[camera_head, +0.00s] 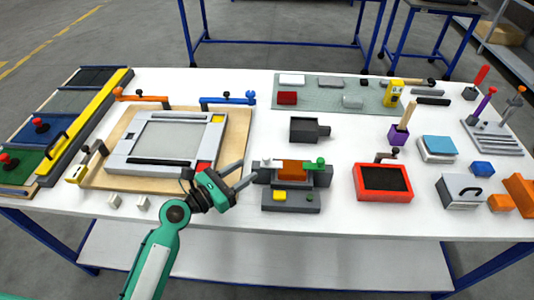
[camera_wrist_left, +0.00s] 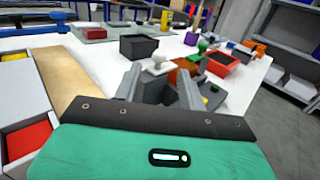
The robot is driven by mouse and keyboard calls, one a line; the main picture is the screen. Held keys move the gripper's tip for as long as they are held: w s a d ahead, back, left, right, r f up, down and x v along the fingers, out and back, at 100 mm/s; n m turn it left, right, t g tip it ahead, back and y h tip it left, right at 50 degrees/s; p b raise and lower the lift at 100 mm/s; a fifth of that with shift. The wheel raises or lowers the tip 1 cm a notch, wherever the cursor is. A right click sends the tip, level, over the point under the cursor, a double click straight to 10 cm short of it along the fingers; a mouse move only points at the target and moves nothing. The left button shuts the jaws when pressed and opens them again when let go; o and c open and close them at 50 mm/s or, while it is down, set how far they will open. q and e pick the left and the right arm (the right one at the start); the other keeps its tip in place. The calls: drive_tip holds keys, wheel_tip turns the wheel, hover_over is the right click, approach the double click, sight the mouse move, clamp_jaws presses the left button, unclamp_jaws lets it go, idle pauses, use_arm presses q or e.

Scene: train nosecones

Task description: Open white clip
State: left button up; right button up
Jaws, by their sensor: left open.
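The white clip (camera_head: 267,162) is at the left end of a dark grey fixture (camera_head: 263,178) that holds an orange block (camera_head: 291,170). A green clip (camera_head: 320,163) is at the fixture's right end. My left gripper (camera_head: 247,175) is open and empty, just left of the fixture. In the left wrist view, the white clip (camera_wrist_left: 158,66) appears between and beyond the open fingers of my left gripper (camera_wrist_left: 160,88), with the green clip (camera_wrist_left: 202,46) farther right. I cannot tell whether a finger touches the clip. My right gripper is not in view.
A grey frame (camera_head: 120,151) on a wooden board lies left of the gripper. A black box (camera_head: 303,130) stands behind the fixture, and a red tray (camera_head: 382,196) is to its right. White tabletop shows between them. Two small white cubes lie near the front edge.

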sight(263, 159)
use_arm(q)
drive_tip(key=p+x, duration=0.1)
drive_tip(key=x, duration=0.6)
drive_tip(key=shift+w+d, duration=0.25)
drive_tip(key=shift+w, duration=0.05)
drive_tip(key=shift+w+d, duration=0.3)
drive_tip(key=shift+d, duration=0.05)
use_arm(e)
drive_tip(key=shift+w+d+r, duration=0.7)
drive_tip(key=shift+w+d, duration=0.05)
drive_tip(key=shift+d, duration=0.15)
